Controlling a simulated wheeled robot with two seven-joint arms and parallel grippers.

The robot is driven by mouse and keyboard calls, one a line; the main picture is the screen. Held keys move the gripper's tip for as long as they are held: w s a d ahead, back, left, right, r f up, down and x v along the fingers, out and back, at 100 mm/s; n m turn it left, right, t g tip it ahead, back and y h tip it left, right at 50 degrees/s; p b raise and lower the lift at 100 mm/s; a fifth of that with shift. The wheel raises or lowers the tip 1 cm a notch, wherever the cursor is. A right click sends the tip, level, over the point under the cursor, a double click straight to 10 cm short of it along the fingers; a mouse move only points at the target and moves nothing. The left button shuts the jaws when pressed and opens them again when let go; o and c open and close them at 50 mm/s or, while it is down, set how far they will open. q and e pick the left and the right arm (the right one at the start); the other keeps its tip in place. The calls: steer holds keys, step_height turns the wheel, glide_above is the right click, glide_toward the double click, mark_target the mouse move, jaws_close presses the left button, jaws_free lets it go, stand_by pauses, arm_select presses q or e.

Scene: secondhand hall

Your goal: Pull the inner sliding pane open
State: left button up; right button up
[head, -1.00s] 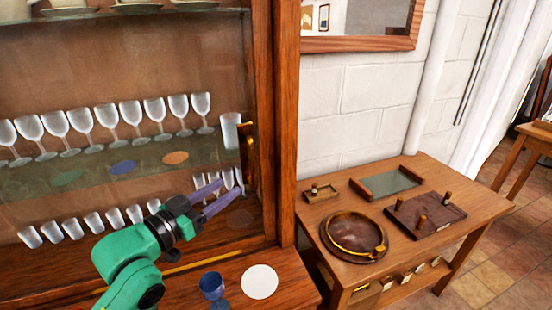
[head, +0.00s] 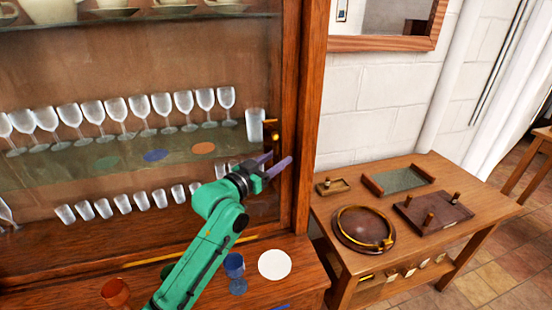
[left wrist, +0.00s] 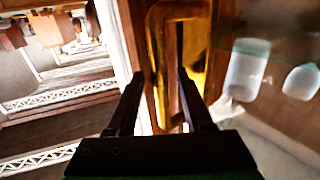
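The glass pane (head: 110,180) of the wooden cabinet stands in front of the shelves of glasses. A brass handle (head: 272,128) sits near its right edge, beside the cabinet's wooden post. My left gripper (head: 278,166) is at the handle's lower part and hides some of it. In the left wrist view the brass handle (left wrist: 163,55) shows as an upright loop with a dark slot. My left gripper (left wrist: 160,75) is open there, its two fingers apart, with handle brass between and beyond them. Whether the fingers touch it I cannot tell. My right gripper is not in view.
A blue goblet (head: 234,264), a white disc (head: 274,264) and an orange-brown cup (head: 116,292) are on the cabinet's front ledge, near my left arm. A side table (head: 430,251) with trays and a round wooden dish (head: 363,236) stands to the right.

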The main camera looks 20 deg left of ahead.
arm_select(q)
jaws_close()
steer(key=shift+f, duration=0.1)
stand_by(1.2)
